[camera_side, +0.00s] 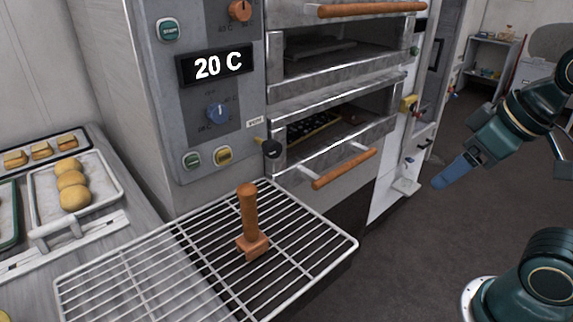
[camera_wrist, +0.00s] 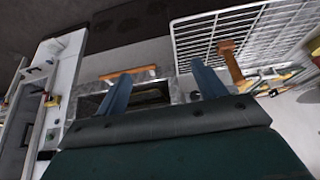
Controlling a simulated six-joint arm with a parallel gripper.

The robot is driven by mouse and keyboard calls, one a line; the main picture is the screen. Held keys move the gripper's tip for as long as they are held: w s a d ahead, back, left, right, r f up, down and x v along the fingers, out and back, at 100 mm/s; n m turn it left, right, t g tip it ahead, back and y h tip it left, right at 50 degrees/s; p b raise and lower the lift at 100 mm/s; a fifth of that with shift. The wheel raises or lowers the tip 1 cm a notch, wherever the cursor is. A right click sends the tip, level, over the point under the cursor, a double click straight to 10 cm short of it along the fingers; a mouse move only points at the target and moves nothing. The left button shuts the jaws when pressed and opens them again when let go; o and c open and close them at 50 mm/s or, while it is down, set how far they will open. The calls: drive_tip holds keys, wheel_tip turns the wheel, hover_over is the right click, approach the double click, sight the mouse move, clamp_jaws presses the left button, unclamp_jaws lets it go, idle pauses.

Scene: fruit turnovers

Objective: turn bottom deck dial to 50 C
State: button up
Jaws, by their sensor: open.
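The blue bottom deck dial (camera_side: 217,113) sits on the grey oven control panel (camera_side: 180,150) in the side view, below a black display (camera_side: 215,66) reading "20 C". Small temperature marks surround the dial, too small to read surely. My gripper (camera_side: 447,178) is at the right of the side view, well away from the panel and dial. In the wrist view its two blue fingers (camera_wrist: 157,85) are spread apart with nothing between them. The dial cannot be made out in the wrist view.
A wire rack (camera_side: 130,275) juts out before the oven, with a wooden-handled tool (camera_side: 249,215) standing on it. The lower deck door (camera_side: 330,150) is open, with a wooden handle (camera_side: 345,168). An orange dial (camera_side: 240,10) is above the display. Trays with buns (camera_side: 72,185) lie left.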

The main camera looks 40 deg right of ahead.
drive_tip(key=shift+c, duration=1.2)
drive_tip(key=w+a+f+n+t+h, duration=0.1)
drive_tip(key=w+n+t+h, duration=0.4)
drive_tip(key=w+n, duration=1.1)
drive_tip(key=w+a+n+t+y, duration=0.2)
drive_tip(key=a+n, duration=0.4)
drive_tip(key=a, duration=0.3)
drive_tip(key=w+a+r+n+t+y, duration=0.1)
drive_tip(key=w+a+n+t+y, duration=0.2)
drive_tip(key=w+a+n+t, duration=0.2)
drive_tip(key=w+a+n, duration=0.1)
drive_tip(key=a+n, duration=0.1)
drive_tip(key=a, duration=0.1)
drive_tip(key=shift+w+a+r, duration=0.15)
drive_tip(key=shift+a+r, duration=0.15)
drive_tip(key=shift+a, duration=0.05)
